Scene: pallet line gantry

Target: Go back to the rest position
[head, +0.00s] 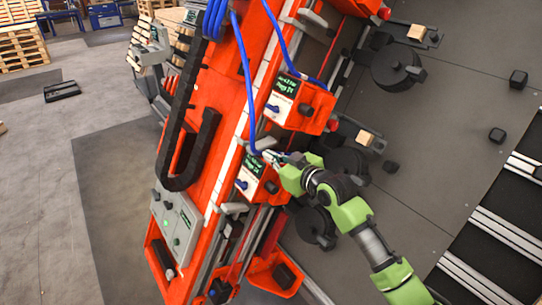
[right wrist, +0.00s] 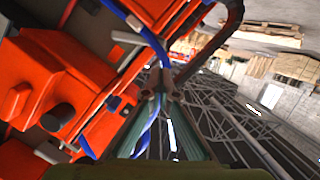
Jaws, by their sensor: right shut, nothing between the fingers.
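My right gripper (head: 270,156) is shut and empty in the head view. It is at the lower of two orange boxes (head: 257,178) on the orange gantry (head: 215,125), close to a blue hose (head: 247,90) that runs down to this box. In the right wrist view the fingertips (right wrist: 160,85) are together, with a blue hose (right wrist: 150,40) passing just beyond them. I cannot tell whether they touch the hose. The right arm, green and grey, reaches in from the lower right. My left gripper is not seen.
The upper orange box (head: 300,103) sits above on the gantry. A control panel (head: 176,222) with knobs is at its lower left. Black round parts (head: 397,66) and wooden blocks (head: 417,32) are on the grey plate at right. Pallets (head: 22,48) stand far left; grey floor there is mostly clear.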

